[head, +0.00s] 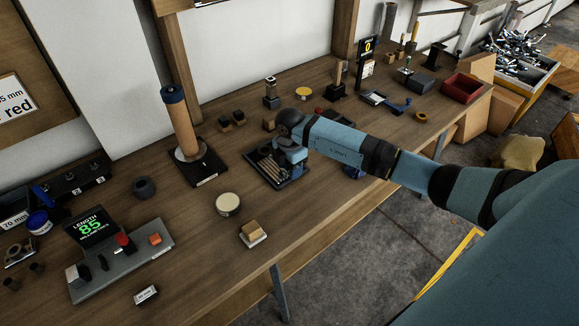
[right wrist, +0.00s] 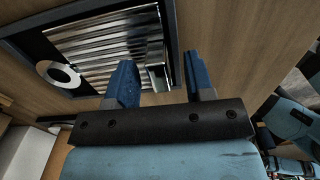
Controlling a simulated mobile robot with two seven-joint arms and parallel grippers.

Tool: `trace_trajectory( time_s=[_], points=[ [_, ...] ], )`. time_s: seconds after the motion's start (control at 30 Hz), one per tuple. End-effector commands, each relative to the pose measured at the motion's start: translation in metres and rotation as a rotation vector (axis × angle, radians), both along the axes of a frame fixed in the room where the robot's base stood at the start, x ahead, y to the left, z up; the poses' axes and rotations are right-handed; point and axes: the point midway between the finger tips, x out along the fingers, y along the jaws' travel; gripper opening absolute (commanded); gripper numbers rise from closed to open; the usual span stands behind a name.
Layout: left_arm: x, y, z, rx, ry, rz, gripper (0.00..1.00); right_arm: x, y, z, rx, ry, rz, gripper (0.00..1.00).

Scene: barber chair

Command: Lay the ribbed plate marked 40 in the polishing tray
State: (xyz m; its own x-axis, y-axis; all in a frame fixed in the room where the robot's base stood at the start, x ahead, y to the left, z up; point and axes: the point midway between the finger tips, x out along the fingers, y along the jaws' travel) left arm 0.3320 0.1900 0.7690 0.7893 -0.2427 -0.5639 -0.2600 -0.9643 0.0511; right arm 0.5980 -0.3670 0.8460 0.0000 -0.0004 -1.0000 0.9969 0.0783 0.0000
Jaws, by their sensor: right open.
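A silver ribbed plate (right wrist: 110,45) lies in a dark tray (right wrist: 22,38) in the right wrist view. A white disc with a dark centre (right wrist: 58,74) overlaps its left edge. I cannot read a 40 on it. In the head view the ribbed metal (head: 266,160) shows in the black tray (head: 283,184), partly hidden by my right arm. My right gripper (right wrist: 160,68) is open over the tray's edge; a small metal piece (right wrist: 158,78) shows between its blue fingers, and I cannot tell whether they touch it. The right gripper also shows in the head view (head: 293,168). My left gripper is out of view.
A wooden roller on a black stand (head: 181,125) rises left of the tray. A round cream-lidded tin (head: 228,203) and a wooden block on a white base (head: 253,234) stand in front. A length gauge reading 85 (head: 92,226) sits at front left; a red bin (head: 461,88) stands far right.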

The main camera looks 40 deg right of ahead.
Motion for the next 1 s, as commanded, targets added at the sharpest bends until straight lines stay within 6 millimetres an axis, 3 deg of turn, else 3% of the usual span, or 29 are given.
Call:
trace_trajectory(
  time_s=[0.6,0.8,1.0],
  points=[
    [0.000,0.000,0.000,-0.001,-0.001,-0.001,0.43,0.001,0.000,0.120,0.000,-0.005,0.000,0.49],
    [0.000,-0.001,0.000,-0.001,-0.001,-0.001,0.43,0.000,0.000,0.135,0.000,-0.003,0.001,0.49],
    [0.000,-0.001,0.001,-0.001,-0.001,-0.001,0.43,0.000,0.000,0.136,0.000,-0.002,0.000,0.49]
  ],
)
